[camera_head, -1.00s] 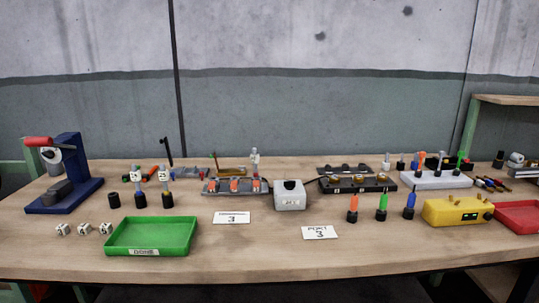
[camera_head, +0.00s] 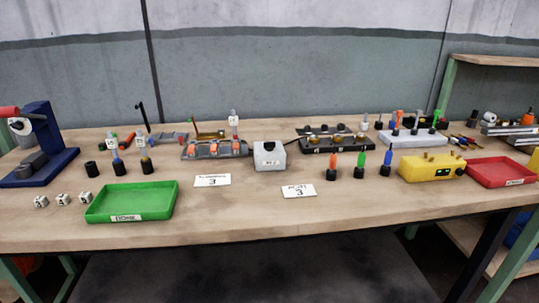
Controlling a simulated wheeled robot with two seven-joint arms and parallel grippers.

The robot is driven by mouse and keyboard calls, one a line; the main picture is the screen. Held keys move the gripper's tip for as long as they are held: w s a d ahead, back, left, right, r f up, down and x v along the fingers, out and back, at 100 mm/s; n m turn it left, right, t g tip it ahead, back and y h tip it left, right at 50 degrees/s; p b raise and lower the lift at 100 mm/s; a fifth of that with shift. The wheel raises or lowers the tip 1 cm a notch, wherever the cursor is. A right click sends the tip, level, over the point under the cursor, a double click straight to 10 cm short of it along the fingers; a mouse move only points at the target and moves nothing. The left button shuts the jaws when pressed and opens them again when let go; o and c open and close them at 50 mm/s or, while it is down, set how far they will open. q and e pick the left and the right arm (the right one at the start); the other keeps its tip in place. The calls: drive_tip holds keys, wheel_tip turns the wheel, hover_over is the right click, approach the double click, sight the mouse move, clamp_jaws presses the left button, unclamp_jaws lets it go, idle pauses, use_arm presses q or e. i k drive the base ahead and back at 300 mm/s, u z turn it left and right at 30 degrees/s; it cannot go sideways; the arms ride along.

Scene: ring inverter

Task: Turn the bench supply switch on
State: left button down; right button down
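A yellow box (camera_head: 420,169) with a small dark display (camera_head: 443,172), a dark knob (camera_head: 460,171) and brass-coloured posts on top stands at the right of the bench; it looks like the bench supply. Its switch is too small to make out, so I cannot tell its position. A grey-white box (camera_head: 269,157) with a dark notch on top stands near the middle, with a dark cable running from it to a black block with brass parts (camera_head: 336,144). Neither of my grippers is in view.
A red tray (camera_head: 503,173) sits just right of the yellow box, and dark-based coloured tools (camera_head: 360,165) stand to its left. A green tray (camera_head: 131,203) and white cards (camera_head: 299,191) lie nearer the front. The bench front before the yellow box is clear.

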sight(268, 146)
drive_tip(key=z, duration=1.6)
drive_tip(key=i, duration=0.65)
drive_tip(key=u, duration=2.25)
